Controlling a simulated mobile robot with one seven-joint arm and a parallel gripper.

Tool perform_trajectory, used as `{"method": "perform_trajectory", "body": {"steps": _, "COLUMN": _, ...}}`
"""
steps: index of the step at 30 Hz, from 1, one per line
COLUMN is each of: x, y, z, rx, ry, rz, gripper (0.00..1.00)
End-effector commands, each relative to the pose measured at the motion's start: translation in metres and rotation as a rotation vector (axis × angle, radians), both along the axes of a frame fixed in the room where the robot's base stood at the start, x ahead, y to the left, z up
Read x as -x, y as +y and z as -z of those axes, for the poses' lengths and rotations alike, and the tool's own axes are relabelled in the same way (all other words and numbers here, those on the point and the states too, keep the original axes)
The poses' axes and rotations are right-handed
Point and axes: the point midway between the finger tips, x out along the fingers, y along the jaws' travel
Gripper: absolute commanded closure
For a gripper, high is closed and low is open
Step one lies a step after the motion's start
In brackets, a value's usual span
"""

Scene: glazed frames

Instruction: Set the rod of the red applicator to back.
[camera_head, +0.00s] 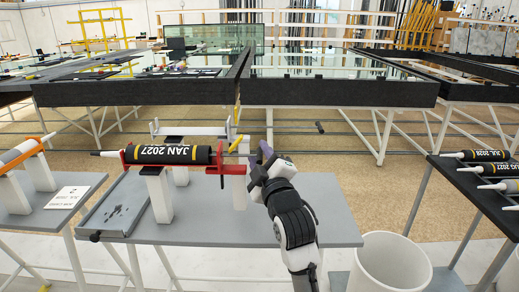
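The red applicator (130,154) lies level on white supports on the grey table. It holds a black cartridge (175,155) with upside-down "JAN 2027" lettering, its pale nozzle pointing left. The applicator's red rear part (232,169) is at the right end of the cartridge. The rod is too small and too crowded there to make out its position clearly. My gripper (260,157), with purple fingertips, is just right of the rear part. I cannot tell whether it touches the rod or whether the fingers are apart.
An orange applicator (22,152) and a white label card (68,197) are on the left table. A white bin (390,265) stands at the front right. Several cartridges (490,169) lie on the dark right table. Dark-edged glass tables (340,93) stand behind. The grey table (215,215) is clear in front.

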Motion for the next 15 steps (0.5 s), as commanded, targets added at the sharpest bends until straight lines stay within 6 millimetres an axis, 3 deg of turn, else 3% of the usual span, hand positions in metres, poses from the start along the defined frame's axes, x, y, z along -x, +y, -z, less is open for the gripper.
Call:
{"method": "perform_trajectory", "body": {"steps": 11, "x": -0.0059, "y": 0.0019, "z": -0.0007, "rx": 0.0, "ry": 0.0, "rz": 0.0, "gripper": 0.65}}
{"method": "perform_trajectory", "body": {"steps": 15, "x": -0.0058, "y": 0.0019, "z": -0.0008, "rx": 0.0, "ry": 0.0, "rz": 0.0, "gripper": 0.83}}
